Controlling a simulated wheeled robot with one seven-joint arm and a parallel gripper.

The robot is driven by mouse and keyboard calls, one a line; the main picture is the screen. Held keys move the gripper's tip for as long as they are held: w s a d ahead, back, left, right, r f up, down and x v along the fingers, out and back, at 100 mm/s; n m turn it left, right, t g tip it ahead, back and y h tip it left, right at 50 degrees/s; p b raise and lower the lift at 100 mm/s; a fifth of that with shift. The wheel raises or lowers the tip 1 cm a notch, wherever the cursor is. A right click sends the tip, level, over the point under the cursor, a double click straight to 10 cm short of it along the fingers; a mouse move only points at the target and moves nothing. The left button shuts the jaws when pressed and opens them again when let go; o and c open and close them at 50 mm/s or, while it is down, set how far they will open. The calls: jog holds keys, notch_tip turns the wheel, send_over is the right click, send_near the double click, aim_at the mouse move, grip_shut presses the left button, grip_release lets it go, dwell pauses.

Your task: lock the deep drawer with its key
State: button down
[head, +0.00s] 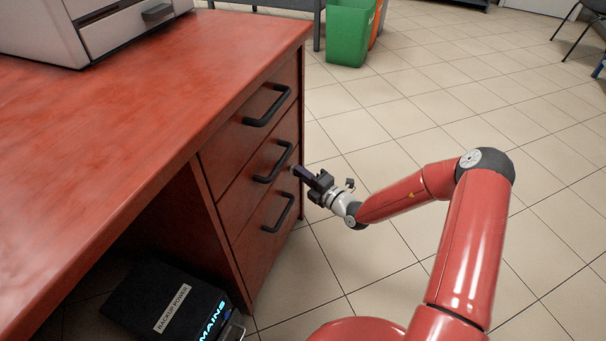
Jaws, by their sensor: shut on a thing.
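The red desk has a stack of three drawers with black bar handles. The bottom drawer (254,245) looks the tallest, so I take it as the deep one. All three drawers look shut. My gripper (304,174) is at the right edge of the drawer fronts, near the level of the middle handle, pointing left at the desk. It is shut on a small dark purple piece, seemingly the key (301,172). The key's tip and any keyhole are too small or hidden to make out. I cannot tell whether the key is in a lock.
A black backup power box (160,300) stands on the floor under the desk (150,130). A grey machine (85,30) sits on the desktop. A green bin (348,32) stands behind the desk. The tiled floor to the right is clear around my arm.

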jog(key=shift+w+d+f+n+g+y+b, duration=0.1)
jog(key=shift+n+g+y+b, duration=0.95)
jog(key=shift+n, duration=2.5)
jog(key=shift+w+a+f+n+g+y+b, duration=0.15)
jog(key=shift+n+g+y+b, duration=0.95)
jog(key=shift+n, duration=2.4)
jog(key=shift+w+d+f+n+g+y+b, duration=0.15)
jog(key=shift+n+y+b, duration=0.4)
jog(key=shift+n+y, duration=2.05)
jog(key=shift+r+n+h, duration=0.15)
jog(key=shift+n+h, duration=0.9)
jog(key=shift+n, duration=0.2)
jog(key=c, duration=1.5)
grip_release()
jog(key=shift+s, duration=0.1)
